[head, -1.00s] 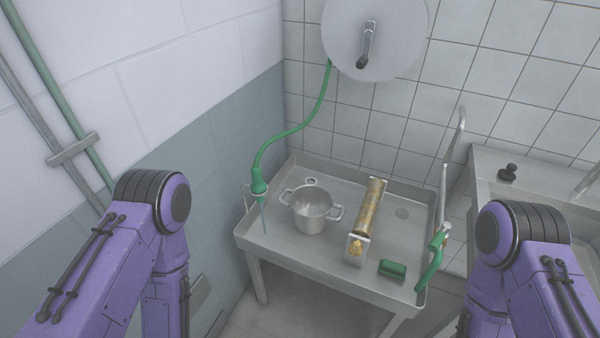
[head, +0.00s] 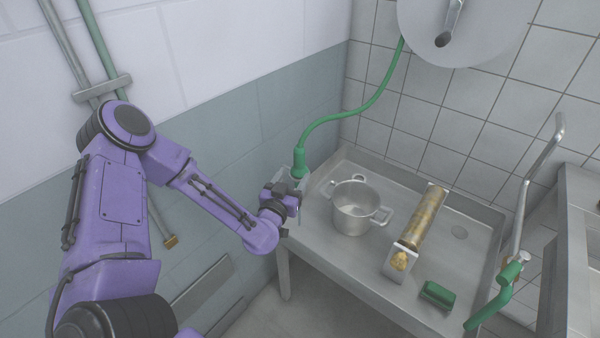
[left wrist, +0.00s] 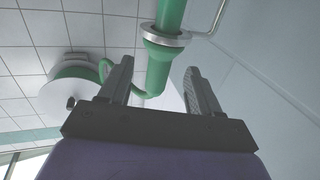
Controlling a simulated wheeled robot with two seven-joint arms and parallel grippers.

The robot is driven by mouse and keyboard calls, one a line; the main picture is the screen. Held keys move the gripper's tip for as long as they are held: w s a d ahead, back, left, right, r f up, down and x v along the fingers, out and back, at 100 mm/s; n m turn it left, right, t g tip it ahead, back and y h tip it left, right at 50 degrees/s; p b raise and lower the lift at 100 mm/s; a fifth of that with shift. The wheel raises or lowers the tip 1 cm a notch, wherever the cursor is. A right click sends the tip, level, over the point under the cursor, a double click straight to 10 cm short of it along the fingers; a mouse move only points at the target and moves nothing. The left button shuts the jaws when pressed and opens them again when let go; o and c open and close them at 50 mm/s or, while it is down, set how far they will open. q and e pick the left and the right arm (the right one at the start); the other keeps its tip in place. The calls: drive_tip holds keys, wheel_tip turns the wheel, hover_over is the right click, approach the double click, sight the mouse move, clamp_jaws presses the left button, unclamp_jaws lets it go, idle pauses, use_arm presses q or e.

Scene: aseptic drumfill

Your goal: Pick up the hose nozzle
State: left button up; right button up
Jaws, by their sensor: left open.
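The green hose nozzle (head: 299,164) hangs upright at the table's back left corner, its hose rising to the reel. In the left wrist view, the nozzle (left wrist: 157,65) passes through a pale ring (left wrist: 166,36) on a bent rod. My left gripper (head: 294,192) is at the lower part of the nozzle, partly hiding it in the head view. In the left wrist view, my left gripper's (left wrist: 160,82) two fingers stand apart, with the nozzle showing in the gap between them. I cannot tell whether they touch it. My right gripper is not in view.
A steel pot (head: 352,208) stands on the steel table (head: 338,262) just right of my left gripper. A brass-coloured cylinder (head: 423,218) and a green block (head: 437,294) lie further right. A green-handled pipe (head: 492,303) is at the right edge. The wall is close on the left.

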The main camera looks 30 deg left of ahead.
sight(302, 161)
use_arm(q)
drive_tip(key=x, duration=0.8)
drive_tip(key=shift+a+f, duration=0.1)
drive_tip(key=shift+f, duration=0.1)
drive_tip(key=c, duration=1.1)
drive_tip(key=shift+r, duration=0.15)
drive_tip(key=shift+c, duration=0.2)
wheel_tip(302, 161, up, 10)
drive_tip(key=p, duration=0.1)
